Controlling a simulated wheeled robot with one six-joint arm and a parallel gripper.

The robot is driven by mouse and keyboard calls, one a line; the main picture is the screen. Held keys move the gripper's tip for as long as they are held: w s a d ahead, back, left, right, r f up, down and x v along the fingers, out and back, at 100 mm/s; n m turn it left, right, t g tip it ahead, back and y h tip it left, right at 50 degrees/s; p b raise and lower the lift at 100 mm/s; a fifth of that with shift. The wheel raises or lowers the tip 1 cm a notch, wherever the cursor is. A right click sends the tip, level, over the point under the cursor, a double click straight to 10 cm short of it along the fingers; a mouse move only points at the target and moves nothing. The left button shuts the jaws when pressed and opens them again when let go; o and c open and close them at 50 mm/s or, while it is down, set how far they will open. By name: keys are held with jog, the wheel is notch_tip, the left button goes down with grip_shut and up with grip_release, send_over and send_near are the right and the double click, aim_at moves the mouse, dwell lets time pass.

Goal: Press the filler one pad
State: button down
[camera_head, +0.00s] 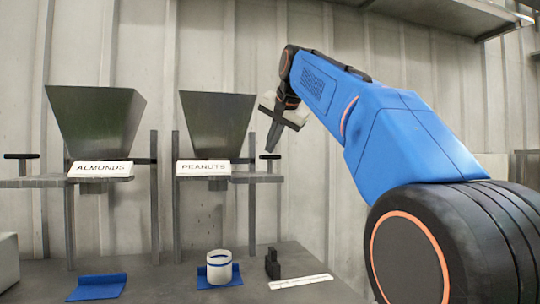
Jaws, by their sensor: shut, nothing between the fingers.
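Two grey hoppers stand side by side: one labelled ALMONDS (95,118) at left, one labelled PEANUTS (216,125) at right. Each has a dark flat-topped T-shaped piece on its side plate, one at far left (21,156) and one right of the peanut hopper (266,157). No marking tells which is the filler one pad. My gripper (269,148) is shut and empty, pointing down just above the right T-shaped piece. Whether it touches that piece I cannot tell. A white cup with blue bands (219,266) stands below the peanut hopper.
The cup stands at a blue mat (234,277); another blue mat (97,288) lies bare below the almond hopper. A small black block (272,264) and a white strip (301,281) lie right of the cup. A shelf (450,14) hangs at upper right.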

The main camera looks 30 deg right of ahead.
jog(key=shift+f, duration=1.25)
dwell(1.3)
jog(key=shift+r, duration=2.05)
jog(key=shift+r, duration=2.5)
